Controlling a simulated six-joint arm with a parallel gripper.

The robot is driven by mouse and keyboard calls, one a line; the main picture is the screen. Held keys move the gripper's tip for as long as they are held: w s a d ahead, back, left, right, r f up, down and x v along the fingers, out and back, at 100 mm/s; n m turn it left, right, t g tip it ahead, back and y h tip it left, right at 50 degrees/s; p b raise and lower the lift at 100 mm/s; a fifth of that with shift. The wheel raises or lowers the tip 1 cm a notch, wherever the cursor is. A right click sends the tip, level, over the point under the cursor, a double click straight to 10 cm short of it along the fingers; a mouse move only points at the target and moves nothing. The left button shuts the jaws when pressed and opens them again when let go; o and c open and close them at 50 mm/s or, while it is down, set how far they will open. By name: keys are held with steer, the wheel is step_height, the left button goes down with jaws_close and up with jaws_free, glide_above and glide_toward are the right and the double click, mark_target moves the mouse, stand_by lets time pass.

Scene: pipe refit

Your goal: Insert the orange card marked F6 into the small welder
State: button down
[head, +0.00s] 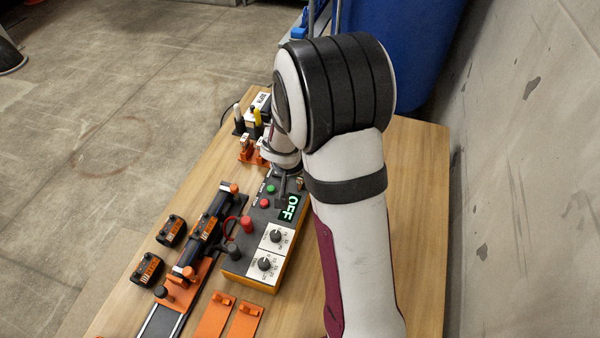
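No marking F6 is legible. Two flat orange cards (215,316) with small raised tabs lie at the front of the table; I cannot tell whether either is the one named. A dark box with two dials and a green OFF display (289,208) stands at mid table; it may be the small welder, but no label confirms this. My gripper (284,192) points down over the far part of this box, near the display. It is small and partly hidden by my arm, so I cannot tell whether it is open or holds anything.
A black and orange clamp rig (208,228) lies left of the box. Two black and orange blocks (171,231) lie farther left. Orange holders (245,151) and a white-labelled item (262,101) stand at the back. The table's right side (418,215) is clear, beside a concrete wall.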

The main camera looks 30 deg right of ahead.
steer(key=shift+f, duration=0.15)
steer(key=c, duration=0.5)
jaws_free()
steer(key=shift+c, duration=0.2)
steer(key=shift+r, duration=3.75)
steer(key=s+a+r+n+g+y, duration=0.1)
steer(key=s+a+r+g+y, duration=0.1)
steer(key=s+a, duration=0.6)
steer(key=s+a+r+n+g+y, duration=0.1)
steer(key=s+a, duration=0.6)
steer(key=s, duration=1.2)
step_height(320, 180, up, 3)
steer(key=shift+a+r+n+g+y, duration=0.1)
steer(key=shift+a+n+g+y, duration=0.3)
steer(key=shift+n+y, duration=0.55)
